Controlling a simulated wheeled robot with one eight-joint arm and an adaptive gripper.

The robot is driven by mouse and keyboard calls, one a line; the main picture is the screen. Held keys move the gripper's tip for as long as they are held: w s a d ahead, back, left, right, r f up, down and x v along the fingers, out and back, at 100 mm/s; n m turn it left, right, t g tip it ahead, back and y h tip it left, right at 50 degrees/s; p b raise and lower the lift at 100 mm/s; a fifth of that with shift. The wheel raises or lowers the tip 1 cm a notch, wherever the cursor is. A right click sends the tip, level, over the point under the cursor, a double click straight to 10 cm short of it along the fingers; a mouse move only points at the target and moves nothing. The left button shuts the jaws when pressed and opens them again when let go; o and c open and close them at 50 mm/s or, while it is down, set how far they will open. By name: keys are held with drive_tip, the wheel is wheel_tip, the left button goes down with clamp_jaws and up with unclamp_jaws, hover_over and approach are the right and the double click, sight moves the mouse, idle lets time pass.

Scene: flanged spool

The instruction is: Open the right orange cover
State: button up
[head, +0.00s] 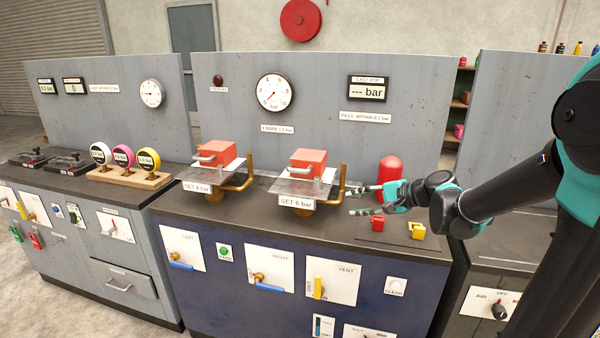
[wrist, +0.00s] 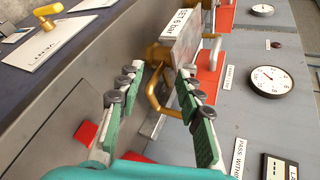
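The right orange cover (head: 307,161) sits closed on a metal plate (head: 298,189) with a "SET 6 bar" sign, its grey handle (head: 300,171) at the front. In the wrist view the right cover (wrist: 209,75) is partly hidden behind my fingers. The left orange cover (head: 216,152) looks the same on its own plate. My gripper (head: 352,201) is open and empty, to the right of the right cover and apart from it, fingers pointing towards it. In the wrist view my gripper (wrist: 155,76) has its two fingers spread, with a brass pipe (wrist: 160,100) showing between them.
A brass pipe (head: 342,183) stands at the right plate's side, between it and my gripper. A red cylinder (head: 390,171) stands behind my gripper. Red (head: 377,223) and yellow (head: 417,230) blocks sit below it. The grey gauge panel (head: 330,130) rises behind the bench.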

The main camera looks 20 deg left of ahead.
sight(305, 171)
drive_tip(key=w+a+r+m+y, duration=0.3)
drive_tip(key=w+a+r, duration=0.1)
drive_tip(key=w+r, duration=0.15)
drive_tip(key=x, duration=1.1)
drive_tip(key=r+x, duration=0.1)
drive_tip(key=x, duration=0.5)
drive_tip(key=shift+s+a, duration=0.2)
drive_tip(key=shift+a, duration=0.15)
clamp_jaws()
